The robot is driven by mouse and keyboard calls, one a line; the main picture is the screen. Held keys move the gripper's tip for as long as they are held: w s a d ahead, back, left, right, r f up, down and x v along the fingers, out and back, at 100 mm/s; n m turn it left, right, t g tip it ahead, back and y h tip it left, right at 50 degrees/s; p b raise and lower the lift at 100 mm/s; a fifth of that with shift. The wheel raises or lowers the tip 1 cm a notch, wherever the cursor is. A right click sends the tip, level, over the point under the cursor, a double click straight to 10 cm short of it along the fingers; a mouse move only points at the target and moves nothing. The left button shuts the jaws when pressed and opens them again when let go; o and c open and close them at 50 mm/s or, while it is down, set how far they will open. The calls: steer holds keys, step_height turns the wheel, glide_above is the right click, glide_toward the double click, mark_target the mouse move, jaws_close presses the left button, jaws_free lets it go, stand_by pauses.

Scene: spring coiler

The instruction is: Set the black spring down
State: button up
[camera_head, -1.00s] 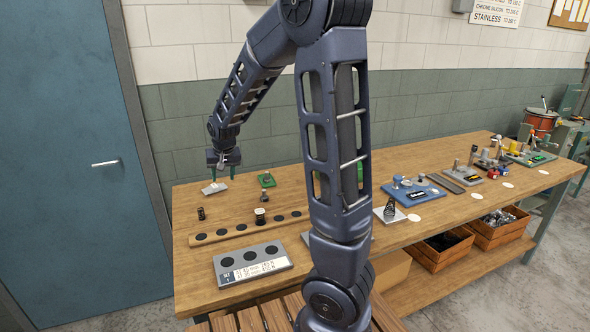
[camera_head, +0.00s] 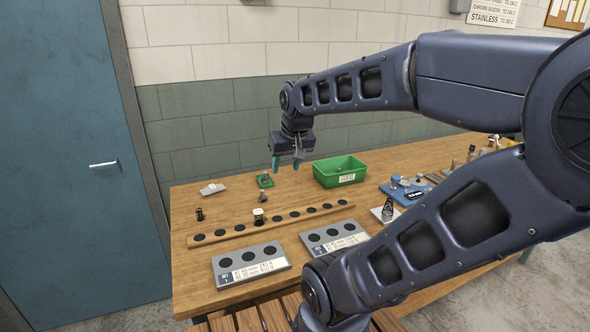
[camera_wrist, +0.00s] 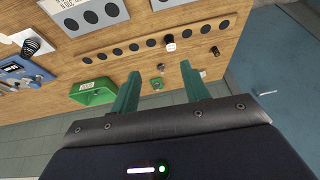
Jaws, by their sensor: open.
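My gripper (camera_head: 286,166) is open and empty, above the back of the bench, with its two green fingers pointing down. In the wrist view its fingertips (camera_wrist: 160,72) are apart with nothing between them. A small black coil (camera_head: 199,214) stands upright on the wood at the left, apart from my gripper; it also shows in the wrist view (camera_wrist: 215,51). A larger black spring (camera_head: 388,209) stands on a white plate further right, and also shows in the wrist view (camera_wrist: 33,45). I cannot tell which one is the task's black spring.
A wooden strip with black discs (camera_head: 228,232) crosses the bench, with a white-and-black piece (camera_head: 259,216) at it. Two grey plates (camera_head: 225,277) lie in front. A green bin (camera_head: 356,164), a small green stand (camera_head: 265,181) and a blue fixture (camera_head: 423,183) stand behind.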

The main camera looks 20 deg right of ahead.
steer(key=s, duration=0.4)
steer(key=shift+d, duration=0.4)
stand_by(0.9)
